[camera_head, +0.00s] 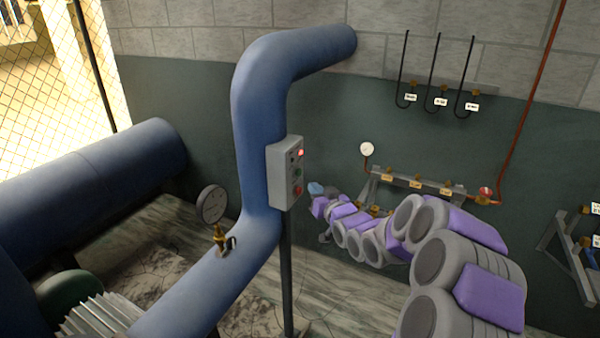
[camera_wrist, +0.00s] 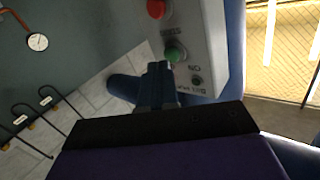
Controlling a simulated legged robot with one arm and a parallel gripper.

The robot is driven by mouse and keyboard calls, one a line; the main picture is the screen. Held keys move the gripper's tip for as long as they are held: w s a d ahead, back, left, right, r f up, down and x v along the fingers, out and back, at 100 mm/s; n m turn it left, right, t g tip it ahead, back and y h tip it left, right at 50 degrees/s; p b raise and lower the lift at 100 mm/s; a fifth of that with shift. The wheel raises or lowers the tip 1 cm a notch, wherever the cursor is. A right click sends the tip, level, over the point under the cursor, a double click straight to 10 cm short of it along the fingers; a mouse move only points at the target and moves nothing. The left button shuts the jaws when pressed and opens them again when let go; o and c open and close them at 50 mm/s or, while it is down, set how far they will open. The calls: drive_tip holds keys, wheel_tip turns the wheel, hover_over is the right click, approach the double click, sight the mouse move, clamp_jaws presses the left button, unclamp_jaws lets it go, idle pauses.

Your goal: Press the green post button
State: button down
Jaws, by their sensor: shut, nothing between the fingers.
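The green button (camera_wrist: 175,52) sits on a grey control box in the wrist view, between a red button (camera_wrist: 157,9) and a small dark knob (camera_wrist: 197,80). My gripper (camera_wrist: 160,68) is shut and empty, its fingertips close beside the green button in the picture. My gripper (camera_head: 316,189) is to the right of the box there, with a visible gap in the picture. Contact is not visible.
A thick blue pipe (camera_head: 258,110) runs right behind the box and bends down to the left. A pressure gauge (camera_head: 212,204) with a brass valve stands on it. Valves and hoses (camera_head: 438,95) hang on the wall, with a lower valve manifold (camera_head: 420,186) behind my arm.

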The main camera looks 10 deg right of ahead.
sight(298, 172)
drive_tip(key=d+t+y, duration=0.1)
drive_tip(key=d+t, duration=0.5)
drive_tip(key=d, duration=0.1)
drive_tip(key=shift+s+r+m+y+p, duration=0.25)
drive_tip(key=shift+s+m+y+p, duration=0.05)
drive_tip(key=shift+y+p, duration=0.15)
drive_tip(key=w+a, duration=0.5)
drive_tip(key=a, duration=0.2)
drive_tip(key=shift+w, duration=0.35)
idle(1.9)
drive_tip(key=shift+w+a+r, duration=0.1)
drive_tip(key=shift+w+a, duration=0.1)
drive_tip(key=shift+a, duration=0.1)
